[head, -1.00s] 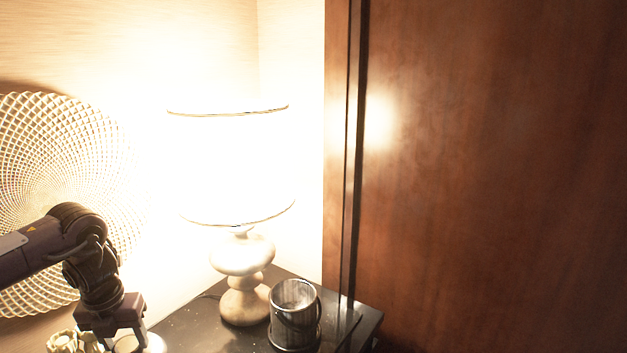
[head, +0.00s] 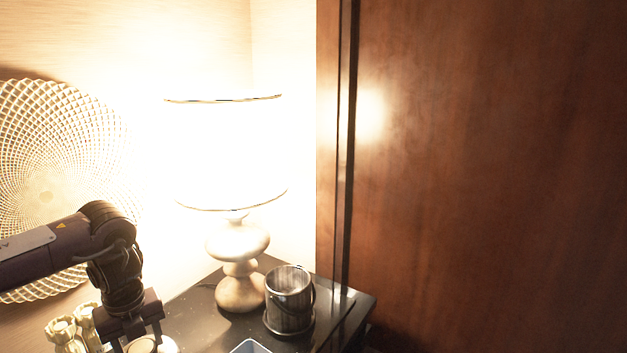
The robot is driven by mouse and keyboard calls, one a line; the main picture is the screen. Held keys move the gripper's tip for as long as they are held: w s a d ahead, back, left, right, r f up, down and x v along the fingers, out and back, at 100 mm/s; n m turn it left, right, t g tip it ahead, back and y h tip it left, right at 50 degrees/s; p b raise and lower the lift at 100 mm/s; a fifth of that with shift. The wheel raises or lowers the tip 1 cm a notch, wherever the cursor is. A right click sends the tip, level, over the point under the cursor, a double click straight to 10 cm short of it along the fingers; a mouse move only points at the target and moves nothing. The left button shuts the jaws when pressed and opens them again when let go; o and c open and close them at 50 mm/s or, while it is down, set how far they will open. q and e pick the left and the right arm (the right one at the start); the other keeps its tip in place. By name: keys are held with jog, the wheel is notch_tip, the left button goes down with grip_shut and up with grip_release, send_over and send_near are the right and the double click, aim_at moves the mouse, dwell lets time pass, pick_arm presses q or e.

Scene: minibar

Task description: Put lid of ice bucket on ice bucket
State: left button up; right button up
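The ice bucket (head: 289,312) stands upright on the dark counter, right of the lamp base. It is a dark metal pail with a handle, and its top is open. My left gripper (head: 137,338) points down at the lower left, well left of the bucket. A round pale object (head: 143,346) shows just below or behind its fingers, cut by the bottom edge. I cannot tell whether this is the lid or whether the fingers hold it. No other possible lid shows clearly. My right gripper is out of view.
A bright lamp (head: 238,245) stands between my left gripper and the bucket. A pale-rimmed tray (head: 250,346) shows at the bottom edge. Several cream ornaments (head: 62,332) stand at far left near a woven round decoration (head: 50,150). A wooden panel (head: 480,180) rises at right.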

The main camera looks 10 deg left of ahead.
pick_arm(q)
jog(key=s+d+f+n+g+b, duration=0.1)
jog(key=d+f+n+b, duration=0.4)
jog(key=n, duration=0.4)
jog(key=s+d+f+n+g+h+b, duration=0.1)
jog(key=s+d+f+n+b, duration=0.1)
jog(key=d+n, duration=0.65)
jog(key=s+d+f+n+b, duration=0.1)
jog(key=d+f+n+b, duration=0.4)
jog(key=n, duration=0.4)
jog(key=shift+n, duration=0.25)
jog(key=s+r, duration=0.1)
jog(key=s, duration=0.1)
jog(key=s+r+p, duration=0.1)
jog(key=s+r, duration=0.1)
jog(key=shift+s+d+r, duration=0.1)
jog(key=shift+d+r, duration=0.1)
jog(key=shift+d, duration=0.2)
